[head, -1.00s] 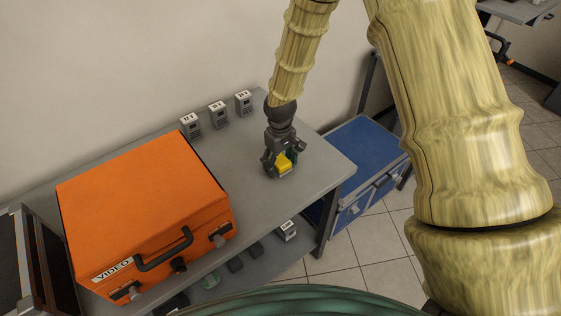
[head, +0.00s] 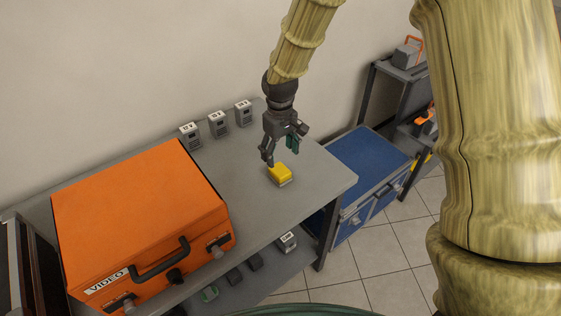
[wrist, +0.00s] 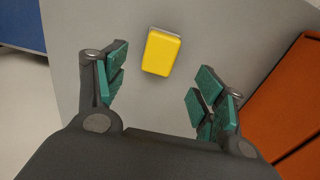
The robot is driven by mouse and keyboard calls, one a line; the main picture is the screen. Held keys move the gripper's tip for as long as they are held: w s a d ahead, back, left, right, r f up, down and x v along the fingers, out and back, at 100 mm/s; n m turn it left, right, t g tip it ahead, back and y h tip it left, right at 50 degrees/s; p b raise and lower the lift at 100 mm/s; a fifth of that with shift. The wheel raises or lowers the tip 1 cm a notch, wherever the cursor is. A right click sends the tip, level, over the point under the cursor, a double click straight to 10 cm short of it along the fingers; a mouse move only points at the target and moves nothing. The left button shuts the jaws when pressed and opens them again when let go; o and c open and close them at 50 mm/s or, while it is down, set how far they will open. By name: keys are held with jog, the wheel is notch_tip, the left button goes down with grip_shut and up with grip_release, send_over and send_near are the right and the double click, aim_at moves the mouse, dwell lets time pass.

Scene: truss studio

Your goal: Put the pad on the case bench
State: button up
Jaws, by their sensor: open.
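The pad is a small yellow block with a pale grey underside (head: 279,173). It lies flat on the grey bench top that also holds the orange case, which I take to be the case bench (head: 240,208). My gripper (head: 282,152) is above and just behind the pad, apart from it, with its fingers spread. In the wrist view the pad (wrist: 162,52) lies beyond the fingertips, between the two lines of the green-padded fingers (wrist: 157,92). Nothing is between the fingers.
A large orange case (head: 140,225) marked VIDEO fills the bench's left part. Several small grey numbered boxes (head: 218,124) stand along the wall. A blue case (head: 365,165) stands right of the bench. A lower shelf holds small items.

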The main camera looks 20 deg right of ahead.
jog(key=shift+r, duration=1.6)
